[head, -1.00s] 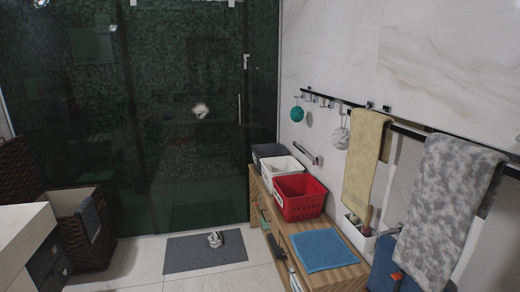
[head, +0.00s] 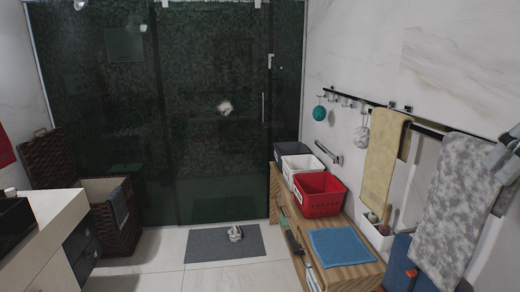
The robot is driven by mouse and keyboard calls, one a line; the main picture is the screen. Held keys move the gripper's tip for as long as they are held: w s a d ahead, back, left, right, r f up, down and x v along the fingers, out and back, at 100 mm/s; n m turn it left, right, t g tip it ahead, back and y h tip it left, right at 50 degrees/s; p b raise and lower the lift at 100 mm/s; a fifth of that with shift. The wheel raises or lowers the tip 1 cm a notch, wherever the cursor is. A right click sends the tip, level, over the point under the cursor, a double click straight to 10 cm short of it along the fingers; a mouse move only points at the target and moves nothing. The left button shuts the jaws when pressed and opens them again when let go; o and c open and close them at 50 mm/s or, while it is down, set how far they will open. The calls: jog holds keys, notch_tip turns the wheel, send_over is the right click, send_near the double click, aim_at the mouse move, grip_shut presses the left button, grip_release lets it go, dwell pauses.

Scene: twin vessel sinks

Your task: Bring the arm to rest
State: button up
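A grey, jointed shape (head: 505,155) shows at the right edge of the head view, in front of the end of the black towel rail. It looks like the end of my arm with my gripper, cut off by the picture's edge. Its fingertips cannot be made out, so I cannot tell whether it is open or shut. I see nothing clearly held in it. The rest of my arm is out of view.
A grey patterned towel (head: 453,205) and a yellow towel (head: 385,155) hang near the arm. Below stands a wooden bench (head: 365,275) with a red basket (head: 319,196) and a blue cloth (head: 342,248). The tiled floor (head: 150,262) is clear around the grey mat (head: 205,245).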

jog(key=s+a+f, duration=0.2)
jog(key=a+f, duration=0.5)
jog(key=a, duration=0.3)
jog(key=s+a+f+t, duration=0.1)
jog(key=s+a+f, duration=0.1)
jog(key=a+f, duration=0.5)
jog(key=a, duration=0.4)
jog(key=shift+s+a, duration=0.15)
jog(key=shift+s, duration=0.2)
